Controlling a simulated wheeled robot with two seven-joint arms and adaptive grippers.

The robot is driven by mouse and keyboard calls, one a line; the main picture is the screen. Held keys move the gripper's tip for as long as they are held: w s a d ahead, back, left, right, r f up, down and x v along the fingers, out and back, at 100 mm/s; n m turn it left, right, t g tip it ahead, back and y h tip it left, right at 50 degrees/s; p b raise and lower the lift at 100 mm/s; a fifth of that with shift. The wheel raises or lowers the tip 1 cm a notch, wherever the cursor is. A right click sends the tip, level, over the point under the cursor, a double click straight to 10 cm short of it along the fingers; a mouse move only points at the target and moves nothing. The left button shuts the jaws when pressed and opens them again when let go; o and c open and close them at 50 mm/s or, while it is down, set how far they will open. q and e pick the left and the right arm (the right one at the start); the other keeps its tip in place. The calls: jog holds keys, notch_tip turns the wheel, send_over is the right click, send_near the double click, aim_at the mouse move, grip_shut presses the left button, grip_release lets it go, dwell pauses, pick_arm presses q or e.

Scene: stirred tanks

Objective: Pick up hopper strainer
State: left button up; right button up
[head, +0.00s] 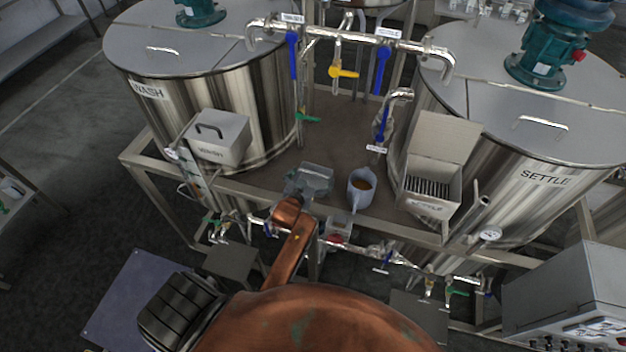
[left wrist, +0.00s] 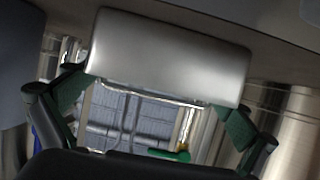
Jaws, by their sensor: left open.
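The SETTLE hopper (head: 432,207) is an open grey metal box with its lid raised, in front of the right tank. A slatted dark grille (head: 429,187), which looks like the hopper strainer, sits inside it. My left gripper (head: 309,180) is at the end of the copper arm, over the platform's front part, left of the hopper and apart from it. In the left wrist view its dark green fingers are spread open. A smooth silver block (left wrist: 170,55) shows between them there; I cannot tell what it is or whether they touch it. My right gripper is not seen.
The closed WASH hopper (head: 218,137) is at the left. Pipes with blue valves (head: 383,70) cross behind; more piping runs along the front edge. The platform's middle (head: 335,135) is mostly clear.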

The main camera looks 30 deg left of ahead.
pick_arm(q)
jog(key=c, duration=0.7)
jog(key=shift+c, duration=0.2)
jog(key=shift+r, duration=0.1)
